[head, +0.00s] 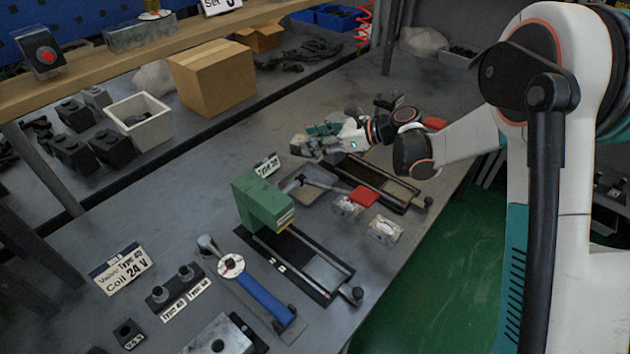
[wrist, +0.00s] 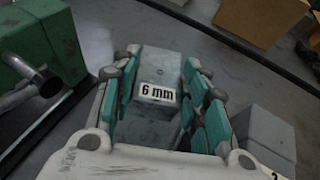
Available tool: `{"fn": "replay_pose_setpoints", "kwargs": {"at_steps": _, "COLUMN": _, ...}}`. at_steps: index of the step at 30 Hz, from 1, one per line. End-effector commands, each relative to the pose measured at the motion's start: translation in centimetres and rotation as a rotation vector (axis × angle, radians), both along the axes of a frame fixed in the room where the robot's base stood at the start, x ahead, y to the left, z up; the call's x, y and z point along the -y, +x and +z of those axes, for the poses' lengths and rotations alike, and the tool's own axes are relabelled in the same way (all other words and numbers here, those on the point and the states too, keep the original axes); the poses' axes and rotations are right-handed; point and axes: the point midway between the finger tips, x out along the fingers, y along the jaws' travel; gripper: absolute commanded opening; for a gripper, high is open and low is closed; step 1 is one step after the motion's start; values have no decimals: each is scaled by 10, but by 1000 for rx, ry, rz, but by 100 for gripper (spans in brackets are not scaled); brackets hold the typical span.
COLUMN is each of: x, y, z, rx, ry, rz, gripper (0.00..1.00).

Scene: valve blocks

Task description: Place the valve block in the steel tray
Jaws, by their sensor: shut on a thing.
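My gripper (head: 318,142) is beyond the fixtures in the head view, low over the bench. In the wrist view its teal-padded fingers are shut on a grey block labelled "6 mm" (wrist: 160,68). I cannot tell whether the block is lifted or touches the bench. A shallow grey tray (head: 292,187), apparently the steel tray, lies nearer than the gripper, with a grey bar across it. Two silvery machined blocks (head: 384,232) stand to its right on the bench, apart from my gripper.
A green press (head: 262,203) stands left of the tray on a black rail. A similar black rail fixture (head: 385,185) lies right of the tray. A second grey block (wrist: 265,135) is close to the right finger. A blue-handled tool (head: 262,298) lies in front.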

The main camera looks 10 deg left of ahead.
Motion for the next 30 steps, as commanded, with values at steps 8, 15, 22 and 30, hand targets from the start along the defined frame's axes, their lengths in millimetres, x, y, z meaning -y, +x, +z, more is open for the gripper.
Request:
{"fn": "replay_pose_setpoints", "kwargs": {"at_steps": 8, "x": 0, "y": 1, "z": -67, "rx": 0, "ry": 1, "rz": 0, "gripper": 0}}
{"fn": "replay_pose_setpoints", "kwargs": {"at_steps": 15, "x": 0, "y": 0, "z": -88, "rx": 1, "ry": 1, "rz": -1, "gripper": 0}}
{"fn": "replay_pose_setpoints", "kwargs": {"at_steps": 22, "x": 0, "y": 0, "z": -111, "rx": 1, "ry": 1, "rz": -1, "gripper": 0}}
{"fn": "replay_pose_setpoints", "kwargs": {"at_steps": 30, "x": 0, "y": 0, "z": -131, "rx": 0, "ry": 1, "rz": -1, "gripper": 0}}
